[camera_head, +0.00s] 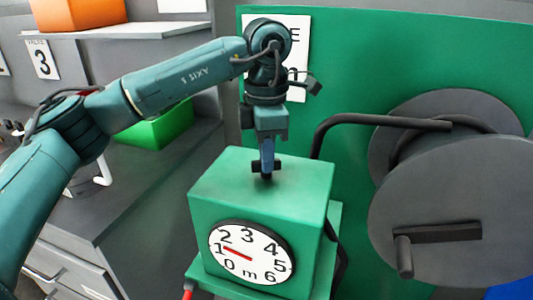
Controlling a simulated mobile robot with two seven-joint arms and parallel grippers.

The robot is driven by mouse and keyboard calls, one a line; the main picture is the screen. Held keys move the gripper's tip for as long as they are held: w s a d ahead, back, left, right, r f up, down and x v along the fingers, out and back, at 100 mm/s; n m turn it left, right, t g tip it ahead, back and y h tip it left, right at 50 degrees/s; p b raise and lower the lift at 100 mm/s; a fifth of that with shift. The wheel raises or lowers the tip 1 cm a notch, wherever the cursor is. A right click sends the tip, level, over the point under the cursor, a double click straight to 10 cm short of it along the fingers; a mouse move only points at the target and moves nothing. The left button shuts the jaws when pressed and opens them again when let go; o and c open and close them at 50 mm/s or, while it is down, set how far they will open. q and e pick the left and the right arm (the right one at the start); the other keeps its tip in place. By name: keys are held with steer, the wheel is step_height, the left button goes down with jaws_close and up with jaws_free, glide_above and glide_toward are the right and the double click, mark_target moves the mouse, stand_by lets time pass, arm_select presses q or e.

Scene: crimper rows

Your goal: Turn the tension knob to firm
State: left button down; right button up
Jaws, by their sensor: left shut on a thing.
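A green box-shaped machine (225,200) stands in the middle, with a round white dial (262,241) on its front. The dial is numbered 0 to 6 with an "m", and its red needle (237,253) points near the 1. My left gripper (266,165) points straight down at the top of the box, shut on the small dark tension knob (266,176) there. The fingers hide most of the knob, so its setting cannot be read. My right gripper is out of view.
A large dark grey reel (455,210) with a crank handle stands at the right. A black bent bar (370,120) runs from behind the box to the reel. A green panel (400,45) is behind. An orange bin (78,12) and a green bin (160,125) sit at the left.

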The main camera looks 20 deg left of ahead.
arm_select(q)
steer(key=m, duration=0.5)
steer(key=shift+m, duration=0.3)
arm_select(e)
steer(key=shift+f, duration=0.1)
arm_select(q)
steer(key=shift+r, duration=0.1)
steer(key=c, duration=1.4)
jaws_free()
steer(key=shift+c, duration=0.2)
step_height(320, 180, up, 13)
steer(key=p, duration=0.1)
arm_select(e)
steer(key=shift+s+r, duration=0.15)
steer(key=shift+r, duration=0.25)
